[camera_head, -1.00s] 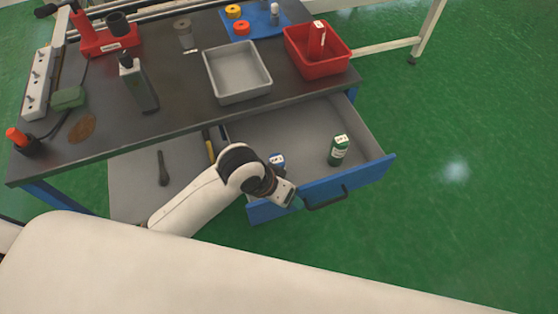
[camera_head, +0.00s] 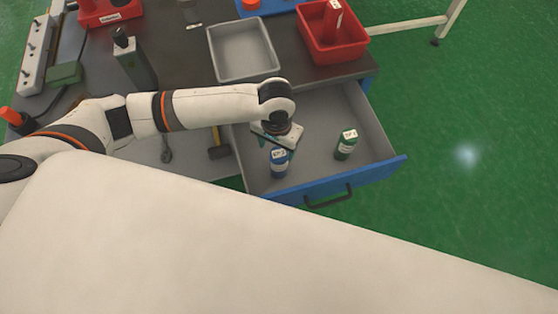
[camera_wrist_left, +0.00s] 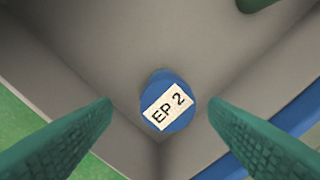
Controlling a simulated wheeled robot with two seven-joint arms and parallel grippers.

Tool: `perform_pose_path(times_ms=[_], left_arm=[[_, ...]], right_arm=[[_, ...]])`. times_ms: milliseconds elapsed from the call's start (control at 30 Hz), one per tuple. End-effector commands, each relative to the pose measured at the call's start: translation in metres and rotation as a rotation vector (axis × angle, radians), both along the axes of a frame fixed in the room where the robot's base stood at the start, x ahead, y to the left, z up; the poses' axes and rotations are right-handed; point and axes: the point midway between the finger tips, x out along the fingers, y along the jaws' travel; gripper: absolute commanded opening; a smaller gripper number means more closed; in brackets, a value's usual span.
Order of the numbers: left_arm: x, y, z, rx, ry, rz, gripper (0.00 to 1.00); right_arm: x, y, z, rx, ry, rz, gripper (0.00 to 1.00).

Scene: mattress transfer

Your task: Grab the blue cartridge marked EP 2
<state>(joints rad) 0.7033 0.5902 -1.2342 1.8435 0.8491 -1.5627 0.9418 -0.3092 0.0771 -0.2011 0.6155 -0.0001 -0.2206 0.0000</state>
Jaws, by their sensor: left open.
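The blue cartridge (camera_head: 279,163) with a white label stands upright in the open drawer, near its front left corner. In the left wrist view its top (camera_wrist_left: 168,101) faces the camera and its label reads EP 2. My left gripper (camera_head: 284,146) is over the drawer, at the cartridge. In the left wrist view its two green fingers (camera_wrist_left: 165,135) are spread wide, one on each side of the cartridge, with nothing between them touching it that I can see. My right gripper is not in view.
A green cartridge (camera_head: 346,145) stands to the right in the drawer (camera_head: 380,147). The drawer's blue front (camera_head: 365,182) has a dark handle. On the table are an empty grey bin (camera_head: 243,50) and a red bin (camera_head: 351,43) holding a red cartridge. A hammer (camera_head: 218,143) lies left of the drawer.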

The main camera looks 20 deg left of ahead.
Motion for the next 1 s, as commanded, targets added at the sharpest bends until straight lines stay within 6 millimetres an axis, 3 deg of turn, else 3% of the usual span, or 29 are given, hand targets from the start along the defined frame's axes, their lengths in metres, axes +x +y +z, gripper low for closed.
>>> perform_pose_path(times_ms=[167,433,733,1000], left_arm=[[-0.001,-0.002,-0.013,-0.001,0.002,-0.001,0.68],[-0.003,-0.006,-0.051,-0.001,0.001,-0.001,0.68],[-0.002,-0.006,-0.057,-0.001,-0.001,-0.002,0.68],[-0.002,-0.006,-0.056,-0.001,-0.001,-0.001,0.26]], right_arm=[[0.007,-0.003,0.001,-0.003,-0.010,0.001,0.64],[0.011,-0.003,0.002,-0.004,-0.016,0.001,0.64],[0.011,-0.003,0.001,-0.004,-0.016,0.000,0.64],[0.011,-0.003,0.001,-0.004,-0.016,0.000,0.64]])
